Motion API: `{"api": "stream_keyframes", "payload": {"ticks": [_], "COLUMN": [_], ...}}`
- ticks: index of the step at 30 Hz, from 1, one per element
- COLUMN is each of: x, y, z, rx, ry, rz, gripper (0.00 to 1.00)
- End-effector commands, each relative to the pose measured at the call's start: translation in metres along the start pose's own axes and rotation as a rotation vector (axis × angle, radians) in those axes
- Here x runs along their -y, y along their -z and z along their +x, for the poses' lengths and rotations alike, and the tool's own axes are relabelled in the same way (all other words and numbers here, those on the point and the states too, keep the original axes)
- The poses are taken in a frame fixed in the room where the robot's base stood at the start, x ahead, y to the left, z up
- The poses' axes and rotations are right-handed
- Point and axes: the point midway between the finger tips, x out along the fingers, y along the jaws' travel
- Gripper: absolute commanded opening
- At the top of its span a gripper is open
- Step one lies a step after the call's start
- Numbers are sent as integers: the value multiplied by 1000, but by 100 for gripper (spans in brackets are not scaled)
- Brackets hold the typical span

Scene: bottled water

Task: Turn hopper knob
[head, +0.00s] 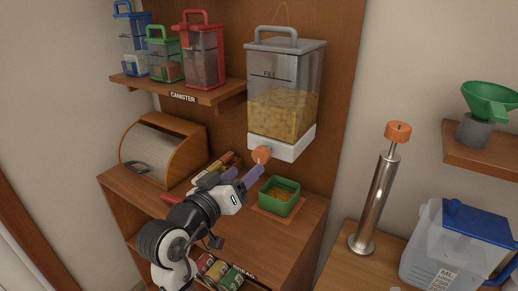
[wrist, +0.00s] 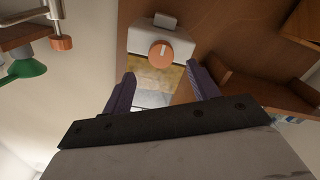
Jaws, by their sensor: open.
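The hopper (head: 285,95) hangs on the wooden back panel, clear-walled with yellow contents and a white base. Its round orange knob (head: 262,154) is on the front of the white base. In the wrist view the knob (wrist: 161,54) shows ahead of the fingers, with a pale line on its face. My gripper (head: 249,180) is open and empty, just below and in front of the knob. In the wrist view the two purple fingers (wrist: 163,90) are spread apart, with the knob beyond their tips and not between them.
A green square bin (head: 279,199) with yellow bits inside sits on the wooden counter below the hopper. A bread box (head: 160,152) and a shelf of canisters (head: 170,90) are at left. A steel pump (head: 373,205) and a blue-lidded jug (head: 452,250) stand at right.

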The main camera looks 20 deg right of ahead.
Motion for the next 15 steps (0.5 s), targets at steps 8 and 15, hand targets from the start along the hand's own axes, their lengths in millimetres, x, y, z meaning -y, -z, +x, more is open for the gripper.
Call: {"api": "stream_keyframes", "payload": {"ticks": [8, 15], "x": [-1, 0], "y": [1, 1], "z": [55, 76], "rx": [1, -1], "ry": [-2, 0], "rz": [-1, 0], "gripper": [59, 59]}}
